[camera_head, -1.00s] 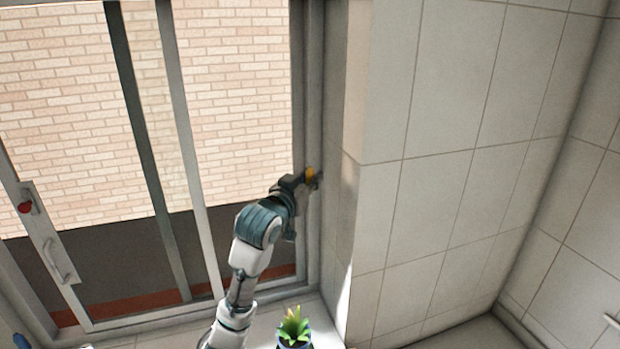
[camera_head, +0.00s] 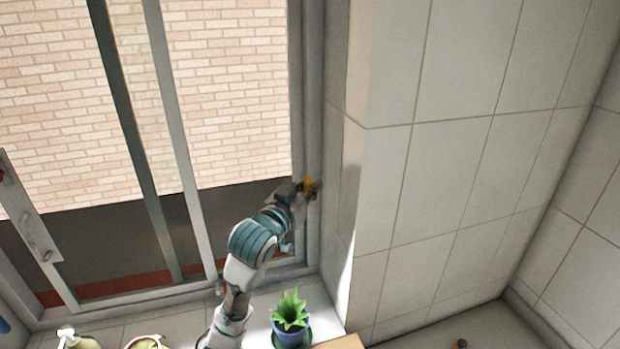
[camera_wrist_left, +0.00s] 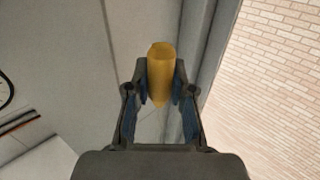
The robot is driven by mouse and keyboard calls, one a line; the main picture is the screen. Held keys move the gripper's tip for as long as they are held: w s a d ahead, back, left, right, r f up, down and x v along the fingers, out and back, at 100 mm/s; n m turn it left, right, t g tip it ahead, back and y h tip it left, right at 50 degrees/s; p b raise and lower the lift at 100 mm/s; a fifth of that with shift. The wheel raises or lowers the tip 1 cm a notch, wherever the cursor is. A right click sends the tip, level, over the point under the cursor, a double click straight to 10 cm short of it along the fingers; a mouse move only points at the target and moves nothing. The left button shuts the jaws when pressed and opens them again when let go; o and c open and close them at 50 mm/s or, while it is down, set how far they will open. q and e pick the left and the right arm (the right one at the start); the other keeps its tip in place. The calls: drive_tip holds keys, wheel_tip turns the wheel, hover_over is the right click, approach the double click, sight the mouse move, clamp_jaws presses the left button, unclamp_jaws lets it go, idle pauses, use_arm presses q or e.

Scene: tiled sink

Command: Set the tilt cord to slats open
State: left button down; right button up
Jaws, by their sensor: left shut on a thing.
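The yellow pull of the tilt cord (camera_head: 308,185) is by the right side of the window frame in the head view. In the left wrist view the same yellow pull (camera_wrist_left: 160,70) stands between the two fingers, its tapered end toward the palm. My left gripper (camera_head: 306,188) is shut on it; the fingers (camera_wrist_left: 160,82) press on it from both sides. I cannot make out the cord itself or any slats. My right gripper is in neither view.
A sliding window (camera_head: 180,130) with grey bars fills the left, brick wall beyond. A tiled wall (camera_head: 440,170) stands close to the right of the gripper. A potted plant (camera_head: 290,312) is on the sill, right of my forearm. A soap bottle (camera_head: 75,339) is at lower left.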

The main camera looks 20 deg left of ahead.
use_arm(q)
drive_tip(key=shift+f, duration=0.25)
drive_tip(key=c, duration=1)
unclamp_jaws()
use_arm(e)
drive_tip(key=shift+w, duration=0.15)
use_arm(q)
drive_tip(key=shift+s, duration=0.1)
drive_tip(key=shift+s+a+r, duration=0.1)
drive_tip(key=shift+s, duration=0.15)
drive_tip(key=s, duration=0.3)
drive_tip(key=s+a, duration=0.1)
drive_tip(key=s, duration=0.3)
drive_tip(key=s+a, duration=0.1)
drive_tip(key=s, duration=0.3)
drive_tip(key=shift+a, duration=0.15)
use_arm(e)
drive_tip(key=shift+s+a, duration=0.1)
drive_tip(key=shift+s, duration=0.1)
use_arm(q)
drive_tip(key=shift+f, duration=0.2)
